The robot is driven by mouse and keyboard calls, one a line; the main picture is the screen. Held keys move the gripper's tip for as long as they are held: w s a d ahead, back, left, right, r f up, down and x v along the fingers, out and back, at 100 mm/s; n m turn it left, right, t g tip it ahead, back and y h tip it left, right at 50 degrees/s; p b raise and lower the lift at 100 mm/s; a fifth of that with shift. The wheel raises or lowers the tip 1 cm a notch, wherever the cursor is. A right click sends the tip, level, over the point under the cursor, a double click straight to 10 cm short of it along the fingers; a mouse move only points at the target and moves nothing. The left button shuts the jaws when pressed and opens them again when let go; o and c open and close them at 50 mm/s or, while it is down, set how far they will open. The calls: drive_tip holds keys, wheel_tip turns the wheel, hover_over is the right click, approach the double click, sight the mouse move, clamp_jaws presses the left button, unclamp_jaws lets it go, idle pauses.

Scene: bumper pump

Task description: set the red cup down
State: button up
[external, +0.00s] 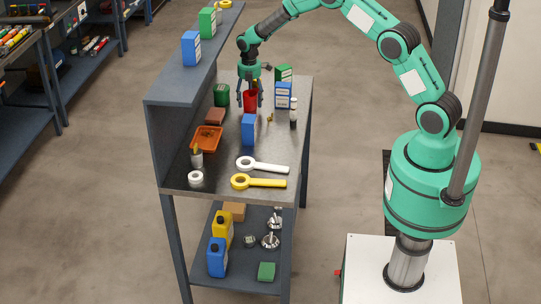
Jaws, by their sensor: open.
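The red cup (250,101) stands on the metal worktop, in the back half of the bench. It looks upright. My gripper (250,92) points down over the cup, with its fingers at the two sides of it. The fingers are open. The gripper hides part of the cup's rim, and I cannot tell whether a finger touches the cup.
A green cup (221,95) stands close on the left. Blue-and-white boxes (283,95) and a small bottle (294,119) stand on the right. A blue box (248,129) stands in front. An orange tray (208,139) and two ring-ended tools, white (263,165) and yellow (259,182), lie nearer.

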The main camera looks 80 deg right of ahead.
wheel_tip(320, 180, up, 12)
drive_tip(key=p, duration=0.1)
idle(0.5)
idle(0.5)
drive_tip(key=shift+r, duration=0.1)
